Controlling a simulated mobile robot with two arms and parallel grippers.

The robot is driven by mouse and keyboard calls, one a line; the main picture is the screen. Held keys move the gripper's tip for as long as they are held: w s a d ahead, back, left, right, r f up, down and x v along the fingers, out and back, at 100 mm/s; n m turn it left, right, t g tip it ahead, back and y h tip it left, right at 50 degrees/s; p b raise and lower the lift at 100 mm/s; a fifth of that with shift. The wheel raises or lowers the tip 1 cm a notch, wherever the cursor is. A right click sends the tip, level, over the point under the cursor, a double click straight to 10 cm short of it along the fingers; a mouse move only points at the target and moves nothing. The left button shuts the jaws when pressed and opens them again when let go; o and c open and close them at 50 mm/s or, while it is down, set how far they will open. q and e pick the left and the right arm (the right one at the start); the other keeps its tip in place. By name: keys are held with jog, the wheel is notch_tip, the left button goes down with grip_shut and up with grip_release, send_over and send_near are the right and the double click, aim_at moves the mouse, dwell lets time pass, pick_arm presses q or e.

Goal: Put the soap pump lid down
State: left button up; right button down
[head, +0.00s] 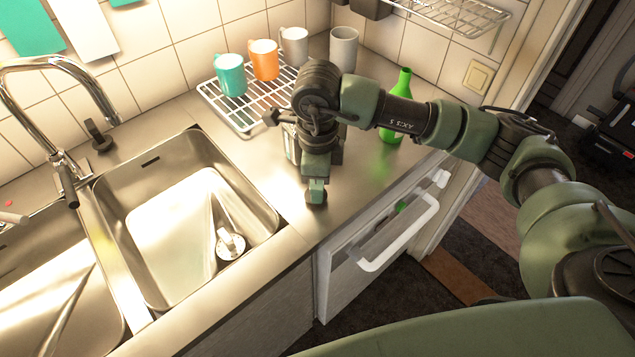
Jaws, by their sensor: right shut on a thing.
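My right arm comes in from the right and reaches over the steel counter (365,190) beside the sink. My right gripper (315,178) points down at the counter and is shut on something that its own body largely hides. A small dark spout-like piece (270,117), probably part of the soap pump lid, sticks out on the gripper's left side. Just below it, a pale upright edge (291,143), perhaps of a container, shows behind the gripper. I cannot tell whether the lid touches it. My left gripper is not in view.
A wire rack (240,122) behind holds a teal mug (230,76) and an orange mug (264,62), with grey mugs (294,47) near them. A green bottle (391,125) stands right of the gripper. The sink basin (180,225) opens at left. The counter's front is clear.

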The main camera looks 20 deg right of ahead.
jog(key=shift+f, duration=0.25)
jog(key=shift+f+b, duration=0.2)
jog(key=shift+b, duration=0.15)
jog(key=c, duration=1.2)
grip_release()
jog(key=shift+r, duration=0.1)
jog(key=shift+r, duration=0.1)
jog(key=shift+r+p, duration=0.2)
jog(key=shift+p, duration=0.15)
notch_tip(320, 180, up, 11)
jog(key=b, duration=0.2)
jog(key=shift+f+b, duration=0.15)
jog(key=shift+b, duration=0.2)
jog(key=shift+r, duration=0.55)
